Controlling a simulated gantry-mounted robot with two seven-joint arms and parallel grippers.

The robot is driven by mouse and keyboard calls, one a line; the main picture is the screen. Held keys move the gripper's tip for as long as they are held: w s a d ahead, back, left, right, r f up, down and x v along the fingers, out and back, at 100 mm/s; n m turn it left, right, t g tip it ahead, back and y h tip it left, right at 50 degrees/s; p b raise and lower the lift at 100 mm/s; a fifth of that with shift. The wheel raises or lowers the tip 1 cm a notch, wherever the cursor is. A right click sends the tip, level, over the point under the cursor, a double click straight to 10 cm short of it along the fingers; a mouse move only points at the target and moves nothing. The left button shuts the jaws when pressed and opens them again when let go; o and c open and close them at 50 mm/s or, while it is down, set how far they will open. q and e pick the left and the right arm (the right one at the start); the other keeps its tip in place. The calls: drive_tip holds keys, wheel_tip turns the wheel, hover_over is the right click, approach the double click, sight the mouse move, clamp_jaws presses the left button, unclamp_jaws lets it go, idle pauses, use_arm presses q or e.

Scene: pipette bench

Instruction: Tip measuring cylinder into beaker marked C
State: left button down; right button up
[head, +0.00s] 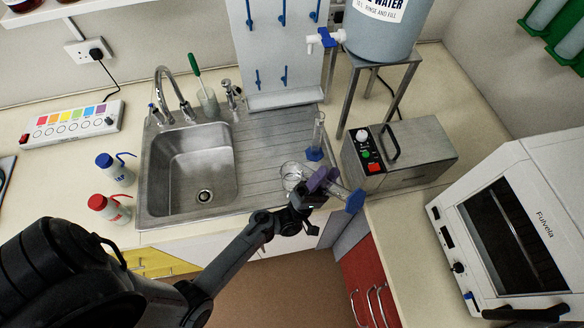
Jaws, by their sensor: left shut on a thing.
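My left gripper (320,182) is shut on a clear measuring cylinder with a blue foot (354,201). It holds the cylinder tilted well over, close to horizontal, with the foot to the right and the upper end towards the left. A clear glass beaker (291,173) stands on the right part of the sink's drainer, just left of the gripper. The cylinder's upper end is at or over the beaker, partly hidden by the gripper. I cannot read a mark on the beaker, nor see any liquid. My right gripper is not in view.
Another blue-footed cylinder (317,142) stands upright behind the gripper. A steel heater box (415,155) is to the right, below a water container (388,30) on a stand. The sink (190,165) and two wash bottles (110,207) are left. A white oven (520,225) is at right.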

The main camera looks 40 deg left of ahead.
use_arm(q)
drive_tip(key=shift+a+r+n+y, duration=0.15)
drive_tip(key=shift+r+n+y, duration=0.1)
drive_tip(key=shift+n+y, duration=0.35)
drive_tip(key=shift+y, duration=0.4)
drive_tip(key=shift+f, duration=0.15)
drive_tip(key=shift+h, duration=0.3)
